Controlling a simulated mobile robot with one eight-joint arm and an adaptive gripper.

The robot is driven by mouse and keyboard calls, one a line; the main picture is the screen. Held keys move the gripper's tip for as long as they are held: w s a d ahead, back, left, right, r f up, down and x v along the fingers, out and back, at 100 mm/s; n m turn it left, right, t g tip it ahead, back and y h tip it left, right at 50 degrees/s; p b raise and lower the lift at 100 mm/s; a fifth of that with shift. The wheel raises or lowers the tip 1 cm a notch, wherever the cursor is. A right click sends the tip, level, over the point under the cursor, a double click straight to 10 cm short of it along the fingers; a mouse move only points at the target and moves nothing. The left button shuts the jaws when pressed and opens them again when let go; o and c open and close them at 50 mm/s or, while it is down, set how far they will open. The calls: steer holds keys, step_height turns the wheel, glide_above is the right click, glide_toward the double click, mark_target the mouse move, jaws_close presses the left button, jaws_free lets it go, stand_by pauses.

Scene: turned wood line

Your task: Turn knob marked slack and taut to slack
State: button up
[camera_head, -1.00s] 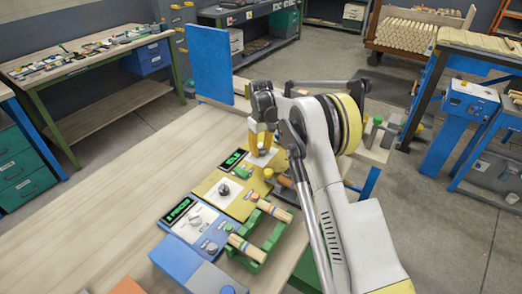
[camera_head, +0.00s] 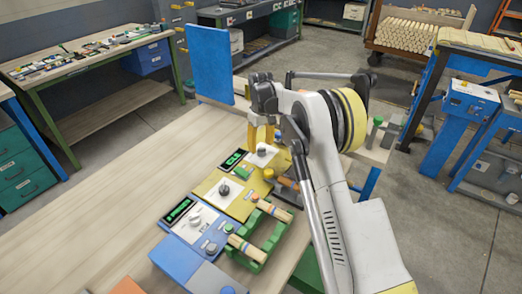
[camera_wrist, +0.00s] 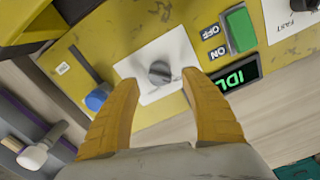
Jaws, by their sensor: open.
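A dark grey round knob (camera_wrist: 160,72) sits on a white plate (camera_wrist: 185,49) on the yellow panel. The plate's marks are too unclear to read, so I cannot tell slack from taut. My gripper (camera_wrist: 158,80) is open, its two orange-yellow fingers spread either side of the knob in the wrist view, with no clear contact. In the head view my gripper (camera_head: 262,142) is over the far end of the yellow panel (camera_head: 240,208), and the knob (camera_head: 262,152) shows just below the fingers.
A green on/off switch (camera_wrist: 240,30), a lit display (camera_wrist: 238,76) and a blue knob (camera_wrist: 97,98) lie close around. A second dark knob (camera_head: 224,189) and a blue panel (camera_head: 187,243) are nearer. Green stands (camera_head: 257,240) hold wooden pieces at right. The tabletop (camera_head: 120,215) at left is clear.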

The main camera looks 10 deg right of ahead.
mark_target(261, 148)
step_height(261, 148, up, 9)
stand_by(0.3)
steer(key=s+d+r+m+t, duration=0.2)
steer(key=s+r+m+t, duration=0.1)
steer(key=s+r, duration=1.4)
steer(key=s+f+m+t, duration=0.1)
steer(key=s+f, duration=0.3)
steer(key=s, duration=0.8)
steer(key=s+f+m+t, duration=0.1)
steer(key=s+f+t, duration=0.2)
steer(key=s, duration=0.9)
steer(key=shift+d+f, duration=0.35)
steer(key=shift+f, duration=0.45)
